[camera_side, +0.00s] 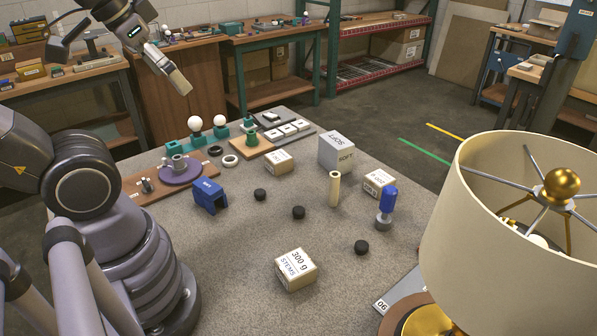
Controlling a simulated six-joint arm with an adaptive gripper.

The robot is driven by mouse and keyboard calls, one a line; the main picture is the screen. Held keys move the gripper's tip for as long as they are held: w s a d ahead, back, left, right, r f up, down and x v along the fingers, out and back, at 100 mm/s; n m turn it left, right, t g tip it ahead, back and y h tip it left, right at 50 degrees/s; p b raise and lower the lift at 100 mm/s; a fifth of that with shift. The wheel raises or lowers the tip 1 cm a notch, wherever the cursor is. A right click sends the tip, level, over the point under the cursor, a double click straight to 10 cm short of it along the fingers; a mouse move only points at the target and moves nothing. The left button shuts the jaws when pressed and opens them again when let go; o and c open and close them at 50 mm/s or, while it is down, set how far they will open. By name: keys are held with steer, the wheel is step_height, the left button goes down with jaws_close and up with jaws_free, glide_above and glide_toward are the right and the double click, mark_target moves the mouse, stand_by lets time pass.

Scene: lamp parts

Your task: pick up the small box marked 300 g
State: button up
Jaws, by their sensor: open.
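The small box marked 300 g (296,270) is a tan carton with a white label that also reads STEMS. It sits upright on the grey speckled table (235,270), toward the front middle, with clear surface around it. My gripper (180,86) is at the upper left, raised above the far left side of the table and well away from the box. It is open, and I see nothing held in it.
A large lampshade (500,240) rises at the right front. Near the box are black pucks (361,247), a blue-handled tool (386,205), a cream cylinder (334,190) and a blue block (209,196). A grey-white box (337,152) stands farther back.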

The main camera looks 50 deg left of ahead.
mark_target(287, 254)
steer(key=w+d+f+n+g+h, duration=0.1)
steer(key=w+f+n+g+h, duration=0.5)
steer(key=f, duration=0.4)
steer(key=w+f+n+g+h, duration=0.45)
steer(key=w+f+h, duration=0.2)
steer(key=f, duration=0.45)
steer(key=f+n+t+h, duration=0.1)
steer(key=f+n, duration=0.1)
steer(key=f, duration=0.4)
steer(key=w+f+n+t+h, duration=0.1)
steer(key=f+n+h, duration=0.1)
steer(key=f, duration=0.4)
steer(key=f+n+t+h, duration=0.1)
steer(key=f+n+h, duration=0.1)
steer(key=f, duration=0.4)
steer(key=shift+w+f, duration=0.15)
steer(key=shift+w, duration=0.05)
steer(key=d, duration=0.5)
steer(key=s+d, duration=0.1)
steer(key=d, duration=0.1)
steer(key=shift+d, duration=0.15)
steer(key=shift+c, duration=0.4)
steer(key=c, duration=1.2)
